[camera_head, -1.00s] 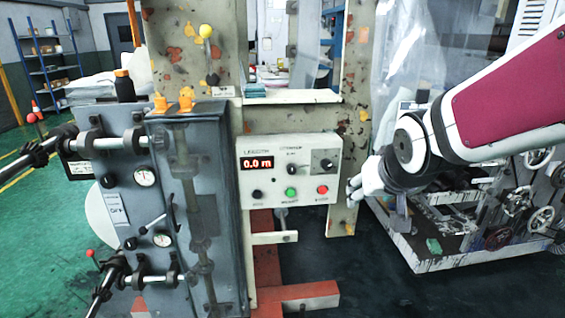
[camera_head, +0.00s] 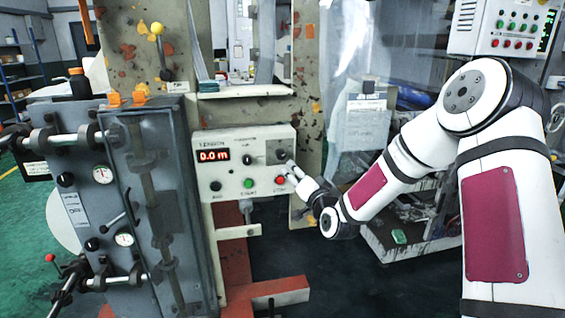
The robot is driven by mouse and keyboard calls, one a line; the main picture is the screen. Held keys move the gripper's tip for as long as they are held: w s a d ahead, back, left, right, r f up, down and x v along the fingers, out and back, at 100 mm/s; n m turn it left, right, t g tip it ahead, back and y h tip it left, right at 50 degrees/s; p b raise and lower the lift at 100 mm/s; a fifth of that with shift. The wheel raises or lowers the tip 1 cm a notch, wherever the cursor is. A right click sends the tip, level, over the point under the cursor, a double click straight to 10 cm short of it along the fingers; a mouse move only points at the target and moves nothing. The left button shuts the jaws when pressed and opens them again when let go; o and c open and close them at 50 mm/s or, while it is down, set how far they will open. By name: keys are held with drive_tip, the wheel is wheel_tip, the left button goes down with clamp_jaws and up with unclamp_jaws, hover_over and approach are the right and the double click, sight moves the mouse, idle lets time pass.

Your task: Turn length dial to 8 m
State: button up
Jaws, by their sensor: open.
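The pale control panel (camera_head: 235,185) is fixed to the worn cream frame. Its red display (camera_head: 213,155) reads 0.0 m. A dark dial (camera_head: 281,155) with a square dark plate sits at the panel's upper right. A smaller black knob (camera_head: 248,159) is left of it. The lettering is too blurred to read surely, so I cannot tell which one sets length. My gripper (camera_head: 290,171) is open, with its fingertips at the panel's right side, just below the dark dial. I cannot tell whether they touch it. The gripper partly covers the panel's right edge.
A green button (camera_head: 249,183), a red button (camera_head: 278,180) and a black knob (camera_head: 215,186) line the panel's lower row. A grey cabinet (camera_head: 160,200) with rods and gauges stands left. A yellow-balled lever (camera_head: 157,28) is above. Machinery with plastic sheeting is behind my arm.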

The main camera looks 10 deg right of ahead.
sight(282, 156)
drive_tip(key=w, duration=0.4)
drive_tip(key=w+a, duration=0.1)
drive_tip(key=w, duration=0.4)
drive_tip(key=w+b, duration=0.1)
drive_tip(key=w, duration=0.3)
drive_tip(key=shift+w+a, duration=0.25)
drive_tip(key=shift+w, duration=0.1)
drive_tip(key=c, duration=1.2)
